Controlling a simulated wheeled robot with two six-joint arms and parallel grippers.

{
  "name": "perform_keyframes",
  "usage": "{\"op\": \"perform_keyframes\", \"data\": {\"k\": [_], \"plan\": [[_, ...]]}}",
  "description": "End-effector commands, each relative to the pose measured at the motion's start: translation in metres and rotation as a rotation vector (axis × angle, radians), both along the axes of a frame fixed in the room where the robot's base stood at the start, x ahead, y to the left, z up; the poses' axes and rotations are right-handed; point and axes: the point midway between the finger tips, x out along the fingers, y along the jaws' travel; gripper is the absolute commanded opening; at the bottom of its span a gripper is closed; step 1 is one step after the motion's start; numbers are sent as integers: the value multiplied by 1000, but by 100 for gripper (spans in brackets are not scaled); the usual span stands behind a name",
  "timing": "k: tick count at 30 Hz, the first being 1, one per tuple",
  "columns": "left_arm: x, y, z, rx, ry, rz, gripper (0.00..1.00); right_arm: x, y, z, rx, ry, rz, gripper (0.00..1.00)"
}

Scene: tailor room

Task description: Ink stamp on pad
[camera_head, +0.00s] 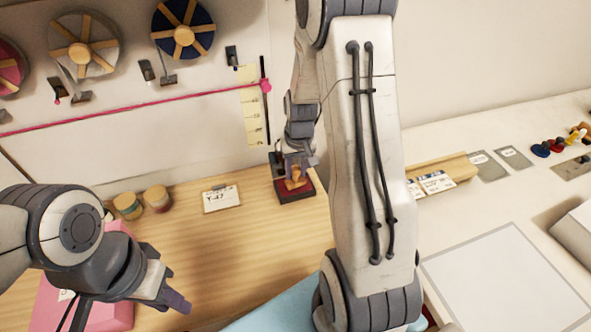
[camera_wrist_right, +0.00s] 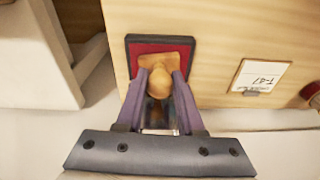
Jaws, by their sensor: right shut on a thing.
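The wooden stamp (camera_wrist_right: 160,84) is orange-brown with a rounded knob handle. My right gripper (camera_wrist_right: 161,88) is shut on it, with one purple finger on each side of the handle. The ink pad (camera_wrist_right: 133,62) is a red square in a black frame on the wooden table; it also shows in the head view (camera_head: 307,186). The stamp is over the pad's near part, upright or nearly so. Its underside is hidden, so I cannot tell whether it touches the pad. My left gripper (camera_head: 172,296) is at the lower left in the head view, away from the pad, its fingertip gap unclear.
A card marked T-47 (camera_head: 221,199) stands left of the pad. Two small spools (camera_head: 143,203) are further left, near the wall. A pink block (camera_head: 110,315) lies by my left arm. A wooden card holder (camera_head: 447,171) and a grey-edged white board (camera_head: 506,280) are at right.

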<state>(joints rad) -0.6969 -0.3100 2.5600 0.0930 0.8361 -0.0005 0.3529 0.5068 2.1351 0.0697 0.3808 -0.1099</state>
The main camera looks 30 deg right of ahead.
Motion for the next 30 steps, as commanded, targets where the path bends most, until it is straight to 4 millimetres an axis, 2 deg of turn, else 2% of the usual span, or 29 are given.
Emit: {"op": "perform_keyframes", "data": {"k": [30], "plan": [[0, 0, -9, 0, 0, 0, 30, 0, 0, -12, 0, 0, 0, 0]]}}
